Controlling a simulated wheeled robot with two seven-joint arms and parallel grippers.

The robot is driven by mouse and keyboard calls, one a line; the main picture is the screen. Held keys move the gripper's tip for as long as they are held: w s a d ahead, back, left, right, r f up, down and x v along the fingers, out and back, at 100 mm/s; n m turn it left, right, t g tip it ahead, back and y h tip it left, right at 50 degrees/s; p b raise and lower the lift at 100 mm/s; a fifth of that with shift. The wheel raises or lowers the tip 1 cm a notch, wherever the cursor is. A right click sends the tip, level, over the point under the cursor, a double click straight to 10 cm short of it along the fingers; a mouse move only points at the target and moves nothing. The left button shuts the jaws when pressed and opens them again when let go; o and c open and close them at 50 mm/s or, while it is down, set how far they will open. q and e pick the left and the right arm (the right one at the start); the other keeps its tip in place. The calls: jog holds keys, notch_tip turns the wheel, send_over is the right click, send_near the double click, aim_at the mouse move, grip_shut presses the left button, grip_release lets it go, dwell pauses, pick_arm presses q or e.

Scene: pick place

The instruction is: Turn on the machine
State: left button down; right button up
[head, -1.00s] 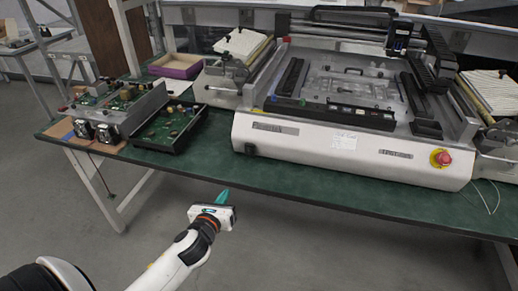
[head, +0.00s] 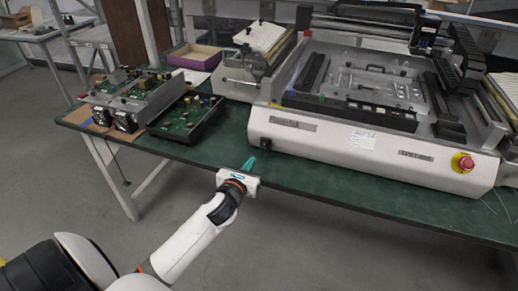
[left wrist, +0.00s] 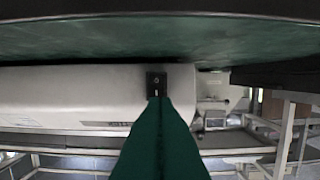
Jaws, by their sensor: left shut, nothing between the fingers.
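The machine (head: 375,155) is a large white and grey unit on the green bench. Its black power switch (head: 264,143) sits at the lower left of the front panel; in the left wrist view the switch (left wrist: 157,84) is a dark rocker with white marks. My left gripper (head: 249,164) has teal fingers, shut and empty, just in front of the bench edge and pointing at the switch. In the left wrist view the fingertips (left wrist: 160,100) overlap the switch's edge; I cannot tell whether they touch it. My right gripper is out of view.
A red emergency button (head: 465,163) is at the machine's right front. An open tray with circuit boards (head: 186,118) and a metal chassis with fans (head: 125,112) stand left on the bench (head: 220,140). A purple box (head: 195,57) is behind them. The bench's front strip is clear.

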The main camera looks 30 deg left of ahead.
aim_at(263, 143)
pick_arm(q)
jog(key=x, duration=0.5)
jog(key=r+x, duration=0.1)
jog(key=x, duration=0.1)
jog(key=shift+w, duration=0.25)
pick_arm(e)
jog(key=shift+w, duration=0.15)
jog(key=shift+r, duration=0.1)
